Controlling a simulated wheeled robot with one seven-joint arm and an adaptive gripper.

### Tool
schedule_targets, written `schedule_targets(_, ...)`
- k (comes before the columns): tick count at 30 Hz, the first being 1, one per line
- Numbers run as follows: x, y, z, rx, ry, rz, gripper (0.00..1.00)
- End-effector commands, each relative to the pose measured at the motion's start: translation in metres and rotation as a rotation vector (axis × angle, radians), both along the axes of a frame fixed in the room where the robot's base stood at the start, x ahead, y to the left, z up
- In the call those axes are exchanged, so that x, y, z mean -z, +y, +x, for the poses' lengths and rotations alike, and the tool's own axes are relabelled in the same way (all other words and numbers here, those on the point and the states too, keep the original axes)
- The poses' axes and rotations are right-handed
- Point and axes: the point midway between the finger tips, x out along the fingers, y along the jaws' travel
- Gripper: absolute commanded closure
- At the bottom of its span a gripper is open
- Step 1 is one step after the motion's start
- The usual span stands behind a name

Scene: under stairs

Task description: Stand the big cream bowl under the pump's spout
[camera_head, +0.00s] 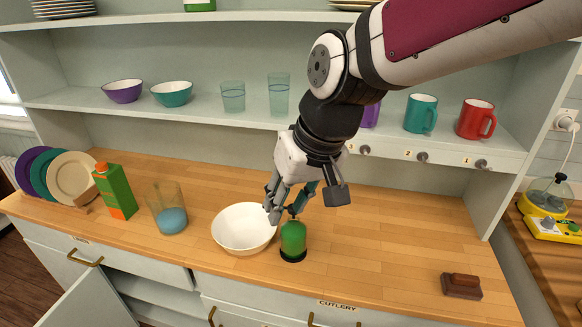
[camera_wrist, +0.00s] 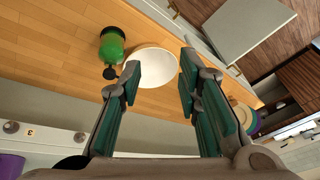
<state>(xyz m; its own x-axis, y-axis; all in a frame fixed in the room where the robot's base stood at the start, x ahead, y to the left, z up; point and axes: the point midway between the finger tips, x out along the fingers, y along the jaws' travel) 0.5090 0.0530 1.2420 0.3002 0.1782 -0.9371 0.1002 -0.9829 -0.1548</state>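The big cream bowl (camera_head: 244,228) stands upright on the wooden counter, just left of the green pump bottle (camera_head: 293,240). The bottle has a dark base, and its pump top is partly hidden by my gripper. My gripper (camera_head: 285,207) points down over the bowl's right edge and the bottle. In the wrist view its fingers (camera_wrist: 160,66) are wide apart, with the bowl (camera_wrist: 156,70) showing between and beyond them. The bottle (camera_wrist: 111,46) and its dark pump head (camera_wrist: 110,73) lie outside the left finger. I cannot tell whether a finger touches the bowl.
A glass with blue contents (camera_head: 170,215) and a green-orange carton (camera_head: 115,192) stand left of the bowl. Plates (camera_head: 72,178) stand in a rack farther left. A brown block (camera_head: 461,285) lies front right. The shelf (camera_head: 200,108) overhangs the back. The counter's right half is mostly clear.

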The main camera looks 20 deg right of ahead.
Motion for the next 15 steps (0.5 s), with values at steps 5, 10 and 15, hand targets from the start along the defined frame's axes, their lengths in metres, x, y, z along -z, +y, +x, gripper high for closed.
schedule_targets(5,-0.028,-0.022,-0.036,0.034,-0.071,-0.021,0.69)
schedule_targets(10,-0.045,-0.039,-0.069,0.070,-0.130,-0.073,0.69)
schedule_targets(15,-0.051,-0.049,-0.093,0.102,-0.165,-0.123,0.69)
